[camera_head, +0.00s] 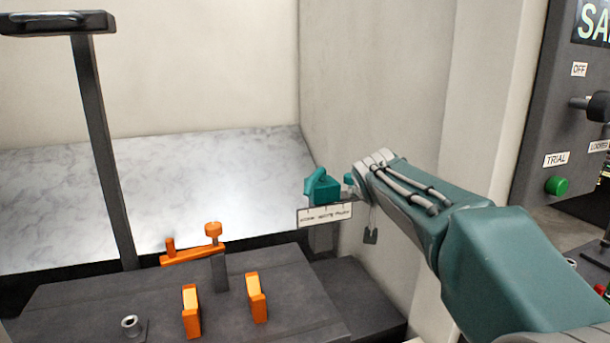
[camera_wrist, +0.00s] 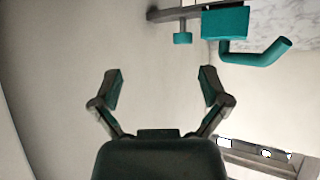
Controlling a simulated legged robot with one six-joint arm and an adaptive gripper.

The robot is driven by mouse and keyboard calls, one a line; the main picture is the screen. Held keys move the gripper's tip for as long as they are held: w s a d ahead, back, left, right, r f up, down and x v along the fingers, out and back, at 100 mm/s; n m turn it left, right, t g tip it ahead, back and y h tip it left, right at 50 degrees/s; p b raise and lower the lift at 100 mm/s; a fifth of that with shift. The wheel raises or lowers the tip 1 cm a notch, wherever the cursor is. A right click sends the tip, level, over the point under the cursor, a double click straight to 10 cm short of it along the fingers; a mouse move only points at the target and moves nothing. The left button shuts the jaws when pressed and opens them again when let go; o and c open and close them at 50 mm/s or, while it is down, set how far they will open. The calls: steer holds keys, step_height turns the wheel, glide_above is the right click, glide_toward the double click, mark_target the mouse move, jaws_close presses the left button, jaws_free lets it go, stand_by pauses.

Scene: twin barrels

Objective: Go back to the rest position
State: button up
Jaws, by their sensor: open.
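My gripper (camera_wrist: 161,88) shows in the wrist view with its two fingers spread apart and nothing between them. Behind the gap is only plain pale wall. In the head view my teal and grey arm reaches in from the lower right, and its fingers are hidden beyond the wrist. A teal block with a bent lever (camera_head: 322,188) sits on a dark bracket just left of the wrist. In the wrist view this teal block (camera_wrist: 226,22) and a small teal knob (camera_wrist: 182,38) lie above the fingertips, apart from them.
A dark bench (camera_head: 90,315) with orange handles (camera_head: 191,312) and an orange lever (camera_head: 195,255) stands at lower left. A dark post (camera_head: 103,150) rises behind it. A control panel (camera_head: 545,120) with a green button (camera_head: 557,185) is at right. A pale wall (camera_head: 385,70) stands behind my wrist.

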steer(key=s+f+g, duration=0.2)
steer(key=s+f, duration=0.3)
steer(key=s, duration=0.7)
steer(key=s+f+n+g+y, duration=0.1)
steer(key=s+f, duration=0.4)
steer(key=s, duration=0.7)
steer(key=s+f+n+g+y, duration=0.1)
steer(key=s+f, duration=0.4)
steer(key=s, duration=0.7)
steer(key=shift+s+a+f+g, duration=0.15)
steer(key=shift+s+a+g, duration=0.2)
steer(key=shift+g, duration=0.45)
